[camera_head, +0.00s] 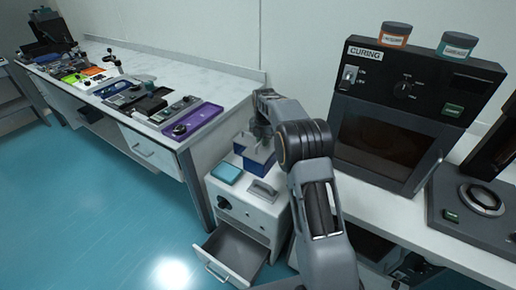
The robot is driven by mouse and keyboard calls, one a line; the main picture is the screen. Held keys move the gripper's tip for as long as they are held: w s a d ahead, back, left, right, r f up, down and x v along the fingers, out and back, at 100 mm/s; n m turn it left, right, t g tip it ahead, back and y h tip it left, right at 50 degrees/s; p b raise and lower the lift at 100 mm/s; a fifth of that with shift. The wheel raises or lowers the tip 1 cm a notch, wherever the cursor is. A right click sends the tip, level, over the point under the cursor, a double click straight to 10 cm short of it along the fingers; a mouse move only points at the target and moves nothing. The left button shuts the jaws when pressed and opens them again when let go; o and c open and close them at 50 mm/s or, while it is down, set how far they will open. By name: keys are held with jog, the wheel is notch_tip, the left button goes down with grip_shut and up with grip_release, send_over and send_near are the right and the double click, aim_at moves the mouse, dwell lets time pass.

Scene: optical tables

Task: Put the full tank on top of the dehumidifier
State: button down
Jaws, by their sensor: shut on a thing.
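The dehumidifier (236,212) is a white cabinet on the floor between two tables, with a dark knob on its front and its lower drawer (232,255) pulled out. The drawer looks empty. A blue box, which looks like the tank (240,151), is at the back of the cabinet's top. My gripper (262,147) points down over it and is shut on it. My arm hides its right side. I cannot tell whether its base touches the top.
A teal square (227,174) and a grey handle-like piece (262,188) are on the cabinet's front top. The left table holds a purple tray (195,122) and several tools. The curing oven (385,148) stands on the right table. The blue floor in front is clear.

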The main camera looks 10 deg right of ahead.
jog(key=d, duration=0.2)
jog(key=w+d+f, duration=0.1)
jog(key=d+f, duration=0.1)
jog(key=d, duration=0.1)
jog(key=shift+w+d+f, duration=0.15)
jog(key=shift+w+d, duration=0.2)
jog(key=shift+w, duration=0.05)
jog(key=w+d+f, duration=0.1)
jog(key=d+f, duration=0.3)
jog(key=f, duration=0.5)
jog(key=shift+w+d, duration=0.2)
jog(key=shift+d, duration=0.15)
